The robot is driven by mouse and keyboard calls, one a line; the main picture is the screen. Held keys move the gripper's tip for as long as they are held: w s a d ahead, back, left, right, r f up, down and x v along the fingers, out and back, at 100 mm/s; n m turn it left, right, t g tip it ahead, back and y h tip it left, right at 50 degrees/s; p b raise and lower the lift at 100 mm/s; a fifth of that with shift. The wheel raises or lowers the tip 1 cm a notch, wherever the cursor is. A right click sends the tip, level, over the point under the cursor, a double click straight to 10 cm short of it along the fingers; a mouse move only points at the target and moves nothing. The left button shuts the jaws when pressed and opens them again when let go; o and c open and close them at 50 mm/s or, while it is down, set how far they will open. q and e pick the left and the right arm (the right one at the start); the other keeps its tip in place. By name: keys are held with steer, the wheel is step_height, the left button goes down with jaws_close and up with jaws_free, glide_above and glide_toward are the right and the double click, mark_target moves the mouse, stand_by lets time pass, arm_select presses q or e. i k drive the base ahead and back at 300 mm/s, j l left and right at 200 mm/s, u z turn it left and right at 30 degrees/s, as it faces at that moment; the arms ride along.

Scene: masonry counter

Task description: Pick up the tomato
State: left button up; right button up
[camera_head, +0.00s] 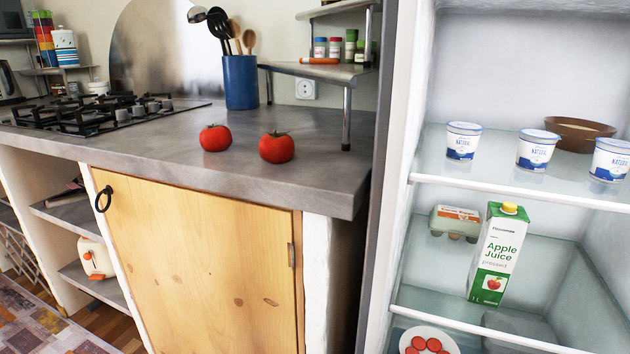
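Two red tomatoes lie on the grey masonry counter (180,165), both near its right part. The left tomato (215,138) is a little smaller in view and slightly farther back. The right tomato (276,148) is nearer the counter's front edge, with a green stem on top. A gap of bare counter separates them. Neither of my grippers shows in the head view.
A blue utensil pot (241,83) stands behind the tomatoes. A small raised shelf (320,70) with spice jars stands at the right rear, its leg near the right tomato. A gas hob (100,113) lies left. An open fridge (500,185) with food stands right. Counter in front is clear.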

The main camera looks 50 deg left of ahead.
mark_target(274, 148)
steer(key=u, duration=1.65)
steer(key=j, duration=0.35)
steer(key=i+j+z, duration=0.15)
steer(key=j, duration=0.15)
